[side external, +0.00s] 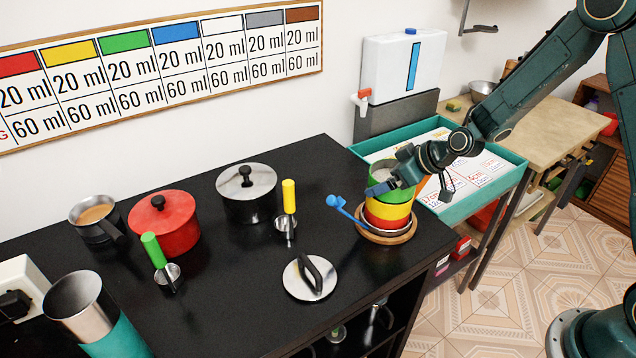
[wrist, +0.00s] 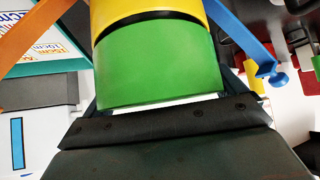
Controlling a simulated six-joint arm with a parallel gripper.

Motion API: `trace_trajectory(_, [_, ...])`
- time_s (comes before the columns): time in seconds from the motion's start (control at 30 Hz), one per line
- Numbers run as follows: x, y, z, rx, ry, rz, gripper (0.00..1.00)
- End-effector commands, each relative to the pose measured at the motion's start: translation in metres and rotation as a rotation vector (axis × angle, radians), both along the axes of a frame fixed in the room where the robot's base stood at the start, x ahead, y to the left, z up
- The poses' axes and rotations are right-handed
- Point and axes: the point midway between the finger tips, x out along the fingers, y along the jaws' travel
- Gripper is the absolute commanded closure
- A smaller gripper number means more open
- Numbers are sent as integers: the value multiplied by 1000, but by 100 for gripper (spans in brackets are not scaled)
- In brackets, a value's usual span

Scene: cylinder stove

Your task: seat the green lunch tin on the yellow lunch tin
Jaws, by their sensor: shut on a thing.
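The green lunch tin (side external: 398,196) is upright at the top of the stack in the side view. It fills the middle of the wrist view (wrist: 160,68), close to the gripper. My gripper (side external: 393,182) is shut on its upper part. The yellow lunch tin (side external: 388,210) is directly below it and also shows in the wrist view (wrist: 145,12). A dark line runs between the two tins; I cannot tell whether they touch. A red tin (side external: 386,223) is under the yellow one, on a round wooden base (side external: 404,237).
A blue arm (side external: 345,207) and an orange arm (side external: 424,186) splay out from the stack. A round lid (side external: 309,278) lies in front on the black top. A teal tray (side external: 495,196) is close behind at the right. Pots and scoops stand to the left.

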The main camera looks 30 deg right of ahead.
Motion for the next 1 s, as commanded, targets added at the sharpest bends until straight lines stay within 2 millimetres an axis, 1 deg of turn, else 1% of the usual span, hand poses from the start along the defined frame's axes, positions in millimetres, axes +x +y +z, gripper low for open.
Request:
trace_trajectory(0.53, [0, 0, -7, 0, -1, 1, 33])
trace_trajectory(0.57, [0, 0, -8, 0, -1, 1, 3])
trace_trajectory(0.6, [0, 0, -7, 0, -1, 1, 0])
trace_trajectory(0.83, [0, 0, -8, 0, 0, 0, 0])
trace_trajectory(1.0, [-3, -2, -4, -1, 0, -1, 0])
